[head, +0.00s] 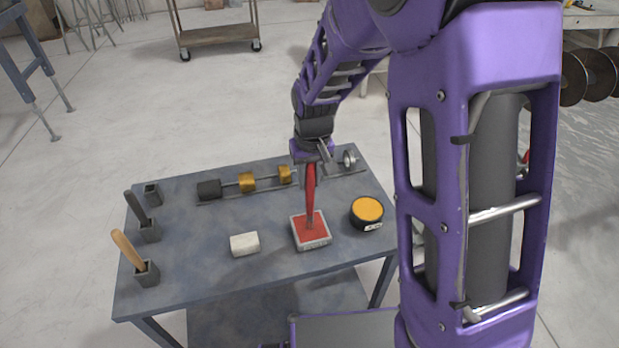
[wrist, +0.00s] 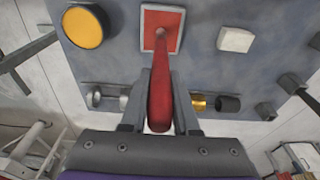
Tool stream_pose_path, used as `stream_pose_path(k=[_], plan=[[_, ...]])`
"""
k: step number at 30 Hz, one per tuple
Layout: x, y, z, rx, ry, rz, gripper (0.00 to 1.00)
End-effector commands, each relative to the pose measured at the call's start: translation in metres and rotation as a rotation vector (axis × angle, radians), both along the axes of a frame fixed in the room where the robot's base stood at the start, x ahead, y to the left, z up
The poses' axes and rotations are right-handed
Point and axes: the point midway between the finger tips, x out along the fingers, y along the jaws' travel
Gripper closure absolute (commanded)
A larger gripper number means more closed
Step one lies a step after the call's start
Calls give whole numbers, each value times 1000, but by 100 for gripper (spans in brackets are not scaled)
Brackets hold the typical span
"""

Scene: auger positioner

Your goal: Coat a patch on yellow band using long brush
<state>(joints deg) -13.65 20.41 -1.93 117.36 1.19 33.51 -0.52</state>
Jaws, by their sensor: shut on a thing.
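My gripper (head: 311,165) is shut on a red-handled brush (head: 310,190), which points downward. The brush's lower end is at the red surface of a square, pale-rimmed pad (head: 299,232); whether it presses on it is hard to tell. In the wrist view the red handle (wrist: 160,98) runs between the fingers to the pad (wrist: 148,46). Behind, a rod on a stand carries two yellow bands, one left (head: 247,182) and one right (head: 285,174). One yellow band (wrist: 198,102) shows beside my finger in the wrist view; the rod's middle is hidden by my gripper.
A black round tub with an orange-yellow top (head: 367,210) stands right of the pad. A white block (head: 244,244) lies left of it. At the table's left edge are holders with a dark handle (head: 137,208) and a wooden handle (head: 128,250), plus an empty holder (head: 153,195).

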Motion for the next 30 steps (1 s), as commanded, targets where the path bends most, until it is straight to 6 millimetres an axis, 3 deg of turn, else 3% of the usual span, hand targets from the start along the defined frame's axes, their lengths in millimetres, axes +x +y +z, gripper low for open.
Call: stream_pose_path(k=[5,30], plan=[[-1,0,3,-1,4,0,100],[-1,0,69,0,2,0,100]])
